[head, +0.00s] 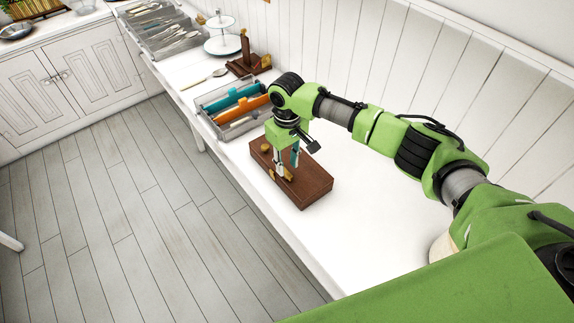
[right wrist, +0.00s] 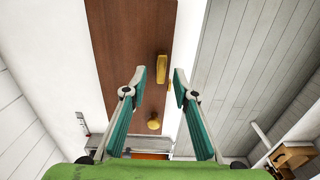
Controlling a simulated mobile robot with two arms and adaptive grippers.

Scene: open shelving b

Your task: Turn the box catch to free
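A brown wooden box (head: 312,188) lies on the white counter in the head view; its flat lid (right wrist: 125,50) fills the upper middle of the right wrist view. A narrow brass catch (right wrist: 162,68) sits near the lid's edge, and a round brass knob (right wrist: 154,124) is lower in that view. My right gripper (head: 287,172) points down over the box. In the right wrist view its teal-padded fingertips (right wrist: 159,82) are apart, with the catch showing in the gap and nothing visibly gripped. Whether a finger touches the catch is unclear. My left gripper is out of view.
A grey tray (head: 205,104) with teal and orange-handled items stands just beyond the box. Further back are a dark wooden stand (head: 247,62), a white tiered stand (head: 222,42) and a cutlery tray (head: 147,36). The counter (head: 365,220) right of the box is clear.

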